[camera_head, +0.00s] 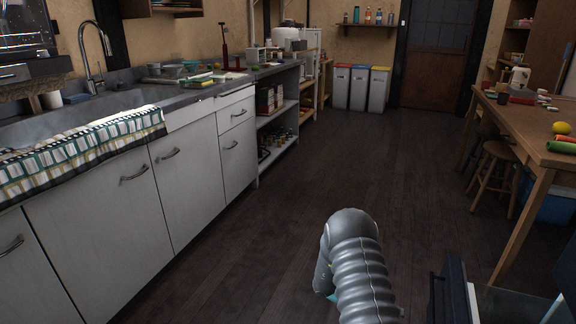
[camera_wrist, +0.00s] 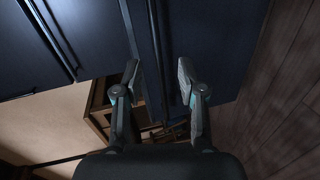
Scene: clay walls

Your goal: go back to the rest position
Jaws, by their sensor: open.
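My gripper (camera_wrist: 158,82) shows in the wrist view with its two fingers spread apart and nothing between them. Dark blue panels with a long handle bar (camera_wrist: 48,35) lie beyond the fingertips; I cannot tell whether the fingers touch them. In the head view my grey arm rises at the bottom, right of centre, over the floor, and my gripper is hidden there.
A counter with white cabinets (camera_head: 190,190) and a sink runs along the left. A wooden table (camera_head: 535,135) with stools (camera_head: 495,170) stands at the right. Several bins (camera_head: 360,88) and a door (camera_head: 437,55) are at the back. The dark floor (camera_head: 330,165) between is clear.

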